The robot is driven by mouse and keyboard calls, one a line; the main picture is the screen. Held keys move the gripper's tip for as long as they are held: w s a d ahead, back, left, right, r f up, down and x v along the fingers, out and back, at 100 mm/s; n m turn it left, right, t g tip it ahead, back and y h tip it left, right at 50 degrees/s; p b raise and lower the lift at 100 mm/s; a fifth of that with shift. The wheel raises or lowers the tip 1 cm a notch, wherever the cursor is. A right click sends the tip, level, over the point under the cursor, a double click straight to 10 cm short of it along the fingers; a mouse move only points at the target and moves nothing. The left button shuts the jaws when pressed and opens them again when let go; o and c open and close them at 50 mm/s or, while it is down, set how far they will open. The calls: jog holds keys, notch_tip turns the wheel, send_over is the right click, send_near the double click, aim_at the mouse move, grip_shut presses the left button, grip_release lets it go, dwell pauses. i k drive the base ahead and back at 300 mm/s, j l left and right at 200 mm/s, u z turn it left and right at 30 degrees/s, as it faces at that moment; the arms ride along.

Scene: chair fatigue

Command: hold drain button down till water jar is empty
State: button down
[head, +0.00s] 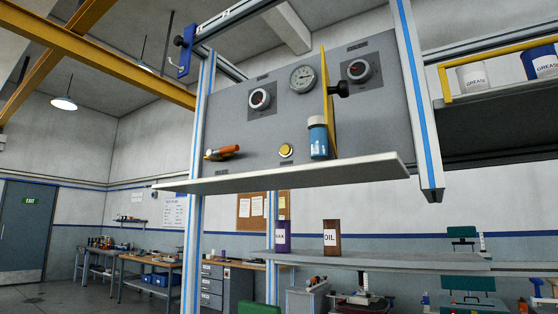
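A grey control panel (230,115) stands upright on a metal frame, above a pale shelf (300,175). A round yellow button (286,150) sits low on the panel, just above the shelf; its label is too small to read, so I cannot tell if it is the drain button. A blue container with a pale cap (318,142) stands upright on the shelf to its right. I cannot tell whether it is the water jar or how full it is. My gripper is not in view.
A yellow upright plate (326,95) juts out right of the gauge (303,78). Two dials (260,99) (359,70) flank it, with a black knob (339,89) between.

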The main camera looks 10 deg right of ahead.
aim_at(285, 150)
jog(key=i, duration=0.45)
jog(key=u, duration=1.3)
